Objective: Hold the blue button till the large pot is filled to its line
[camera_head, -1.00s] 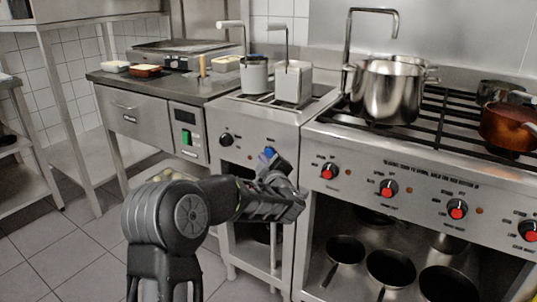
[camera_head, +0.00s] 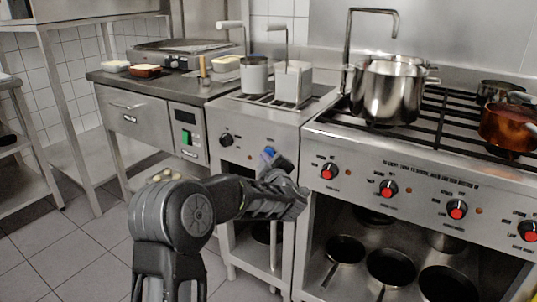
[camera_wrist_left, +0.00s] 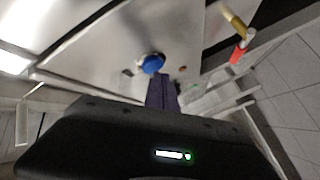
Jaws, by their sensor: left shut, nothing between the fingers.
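The blue button (camera_head: 268,152) is on the front panel of the narrow unit left of the stove. It also shows in the left wrist view (camera_wrist_left: 152,63). My left gripper (camera_head: 283,163) is shut and empty, with its tip just beside and below the button in the head view. In the wrist view the purple-grey fingers (camera_wrist_left: 162,93) point toward the button; I cannot tell whether they touch it. The large steel pot (camera_head: 388,95) stands on the stove's back left, below a bent spout (camera_head: 372,12). Its inside, line and water level are hidden. My right gripper is not in view.
The stove front has several red-centred knobs (camera_head: 388,188) right of my gripper. A black knob (camera_head: 226,140) is left of the button. Two baskets (camera_head: 293,82) stand above it. A copper pot (camera_head: 508,127) is at the right. Pans lie on the shelf below.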

